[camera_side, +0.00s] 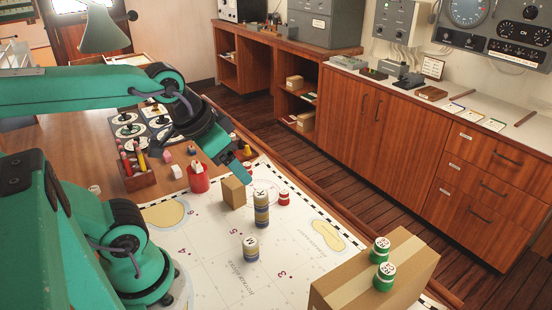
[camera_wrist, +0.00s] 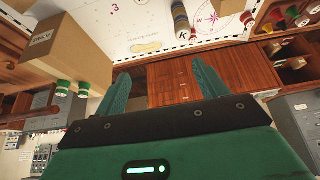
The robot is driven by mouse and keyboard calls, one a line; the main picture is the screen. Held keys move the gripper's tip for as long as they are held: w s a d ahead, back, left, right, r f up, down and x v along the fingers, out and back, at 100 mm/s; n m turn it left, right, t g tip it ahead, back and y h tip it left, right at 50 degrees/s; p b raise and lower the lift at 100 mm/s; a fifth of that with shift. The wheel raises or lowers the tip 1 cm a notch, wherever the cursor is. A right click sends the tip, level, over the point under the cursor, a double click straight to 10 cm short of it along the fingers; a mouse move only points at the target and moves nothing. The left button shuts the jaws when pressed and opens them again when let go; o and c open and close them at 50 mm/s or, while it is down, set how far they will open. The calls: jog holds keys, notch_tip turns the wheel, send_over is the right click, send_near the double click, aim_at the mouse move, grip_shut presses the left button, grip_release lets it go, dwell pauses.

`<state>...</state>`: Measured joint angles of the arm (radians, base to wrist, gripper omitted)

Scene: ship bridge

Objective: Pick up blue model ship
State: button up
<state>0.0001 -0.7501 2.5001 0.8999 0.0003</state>
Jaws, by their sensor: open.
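I cannot make out a blue model ship in either view. A banded stack (camera_wrist: 180,18) also shows at the top of the wrist view. My gripper (camera_side: 245,180) is above the far part of the chart, by the small cardboard box (camera_side: 232,193). In the wrist view my gripper (camera_wrist: 161,68) has its teal fingers wide apart with nothing between them.
A large cardboard box (camera_side: 340,290) at the front right carries two green-and-white pieces (camera_side: 381,262). Red-and-white pieces (camera_side: 284,199) stand near the stacks. Wooden cabinets (camera_side: 390,130) stand behind.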

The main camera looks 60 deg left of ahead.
jog(key=shift+w+a+r, duration=0.1)
jog(key=w+a+r+n+g+y, duration=0.1)
jog(key=w+a+r+g, duration=0.15)
jog(key=w+a, duration=0.7)
jog(key=w+a+f+n+g, duration=0.1)
jog(key=w+a+f, duration=0.15)
jog(key=a, duration=0.55)
jog(key=w+a+f+n, duration=0.1)
jog(key=w+a, duration=0.2)
jog(key=a, duration=0.5)
jog(key=s+a+f, duration=0.2)
jog(key=a+f, duration=0.3)
jog(key=a, duration=0.3)
jog(key=s+a+f+n+g, duration=0.1)
jog(key=s+a+f, duration=0.2)
jog(key=a, duration=0.6)
jog(key=s+a+f+g+h, duration=0.1)
jog(key=s+a+f, duration=0.2)
jog(key=a+f, duration=0.4)
jog(key=shift+s+a+f, duration=0.1)
jog(key=shift+a+f, duration=0.3)
jog(key=shift+a, duration=0.3)
jog(key=shift+f+n, duration=0.1)
jog(key=shift+n, duration=0.2)
jog(key=shift+f, duration=0.1)
